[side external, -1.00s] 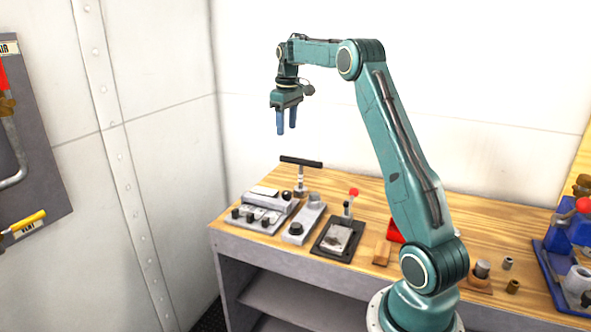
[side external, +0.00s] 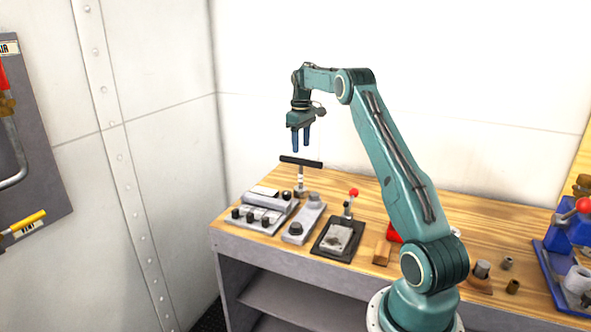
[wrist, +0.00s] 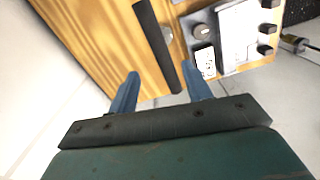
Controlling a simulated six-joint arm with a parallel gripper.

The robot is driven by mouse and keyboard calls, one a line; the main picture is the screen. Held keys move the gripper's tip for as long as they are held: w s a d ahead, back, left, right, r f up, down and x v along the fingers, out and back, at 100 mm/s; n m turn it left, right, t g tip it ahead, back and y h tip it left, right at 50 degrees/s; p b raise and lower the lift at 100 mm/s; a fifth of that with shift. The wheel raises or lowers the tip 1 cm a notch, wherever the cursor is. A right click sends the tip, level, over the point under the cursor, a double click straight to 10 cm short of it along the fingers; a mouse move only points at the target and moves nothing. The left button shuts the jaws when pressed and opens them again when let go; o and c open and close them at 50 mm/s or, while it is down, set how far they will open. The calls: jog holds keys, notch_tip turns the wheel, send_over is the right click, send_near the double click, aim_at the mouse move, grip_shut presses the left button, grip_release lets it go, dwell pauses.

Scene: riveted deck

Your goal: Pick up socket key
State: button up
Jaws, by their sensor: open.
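The socket key (side external: 300,162) stands upright on the wooden bench, with a black crossbar on top and a silver shaft below. It also shows in the wrist view (wrist: 157,45), where its dark bar runs at a slant between my fingertips. My gripper (side external: 301,147) is open and empty, its blue fingers pointing down just above the crossbar in the side view. In the wrist view my gripper (wrist: 160,72) has one finger on each side of the bar in the picture. I cannot tell the exact height gap.
A grey unit with black knobs (side external: 263,212) and a narrow grey box (side external: 303,222) stand in front of the key. A dark plate with a red-knobbed lever (side external: 338,238) and a wooden block (side external: 382,253) are to the right. The wall is behind.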

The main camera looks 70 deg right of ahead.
aim_at(301, 165)
notch_tip(301, 165, down, 6)
jog(key=shift+r, duration=0.1)
dwell(0.4)
jog(key=shift+a+f, duration=0.2)
jog(key=shift+f, duration=2.45)
jog(key=shift+s, duration=0.1)
jog(key=shift+c, duration=0.2)
grip_shut()
